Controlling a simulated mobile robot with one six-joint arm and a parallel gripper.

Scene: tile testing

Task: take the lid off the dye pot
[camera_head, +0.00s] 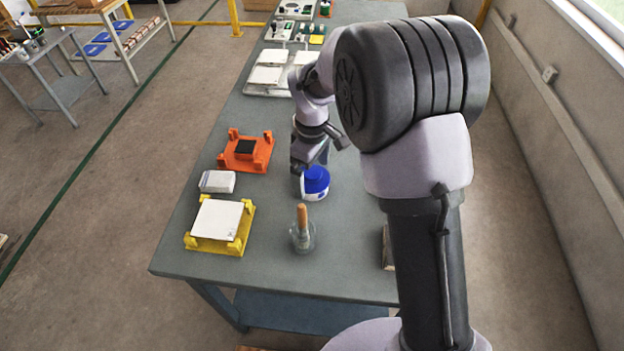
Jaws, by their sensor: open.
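The dye pot (313,195) is a small white pot standing on the grey table, right of the middle. Its blue lid (316,178) is on top of it. My gripper (309,168) is open and points down at the lid from just behind and above it. The gripper's body hides the rear edge of the lid. I cannot tell whether the fingers touch the lid.
A glass jar with a wooden-handled brush (302,228) stands in front of the pot. A yellow fixture (247,226) with a white tile (217,219), a white block (217,182) and an orange fixture (265,150) are to the left. White tiles (265,75) lie farther back.

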